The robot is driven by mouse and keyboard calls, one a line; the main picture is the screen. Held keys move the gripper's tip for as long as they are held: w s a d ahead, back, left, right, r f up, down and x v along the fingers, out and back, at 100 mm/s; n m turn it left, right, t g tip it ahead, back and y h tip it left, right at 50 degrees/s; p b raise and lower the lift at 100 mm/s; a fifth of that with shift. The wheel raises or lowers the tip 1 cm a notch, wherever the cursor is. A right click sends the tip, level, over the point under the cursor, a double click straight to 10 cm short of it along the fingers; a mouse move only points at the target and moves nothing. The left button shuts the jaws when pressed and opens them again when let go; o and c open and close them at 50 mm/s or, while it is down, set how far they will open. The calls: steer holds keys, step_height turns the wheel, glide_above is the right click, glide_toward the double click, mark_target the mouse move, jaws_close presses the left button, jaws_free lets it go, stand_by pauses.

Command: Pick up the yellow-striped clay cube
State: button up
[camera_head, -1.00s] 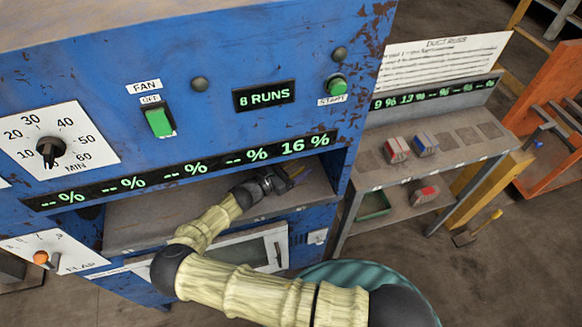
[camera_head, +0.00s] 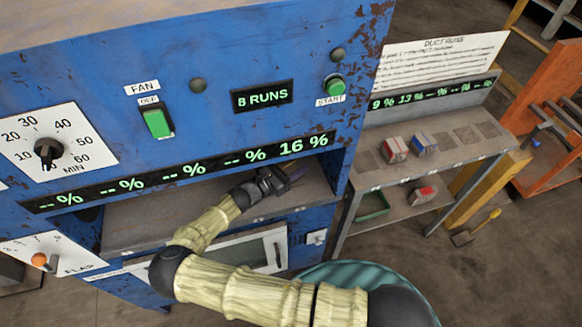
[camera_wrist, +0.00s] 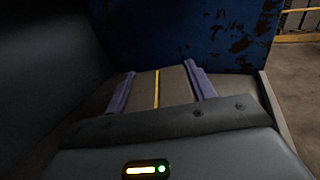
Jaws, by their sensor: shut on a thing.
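The yellow-striped clay cube (camera_wrist: 172,88) shows in the wrist view as a grey-brown block with one yellow stripe. My gripper (camera_wrist: 160,70) is shut on it, with a purple finger against each side. In the head view my gripper (camera_head: 294,178) is inside the slot of the blue machine, at its right end under the "16 %" readout. The cube is mostly hidden there by my gripper. I cannot tell whether the cube touches the slot floor.
The blue machine (camera_head: 230,50) surrounds the slot (camera_head: 140,218), whose left part looks empty. To the right, a grey rack (camera_head: 440,160) holds a red-striped block (camera_head: 395,150) and a blue-striped block (camera_head: 424,143). Another red block (camera_head: 423,195) lies on its lower shelf.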

mark_target(290, 166)
steer(key=shift+s+r, duration=0.1)
steer(key=shift+r, duration=0.05)
steer(key=shift+s+a+r+b, duration=0.15)
steer(key=shift+r+b, duration=0.15)
steer(key=shift+b, duration=0.25)
steer(key=r, duration=0.2)
steer(key=r+b, duration=0.1)
steer(key=r, duration=0.3)
steer(key=shift+s+a+b, duration=0.25)
steer(key=shift+s+b, duration=0.1)
steer(key=shift+b, duration=0.05)
steer(key=s+a+b, duration=0.2)
steer(key=s+a, duration=0.2)
steer(key=s, duration=0.4)
steer(key=s+a+b, duration=0.1)
steer(key=s+a, duration=0.4)
steer(key=s, duration=0.3)
steer(key=shift+s+b, duration=0.2)
steer(key=shift+b, duration=0.15)
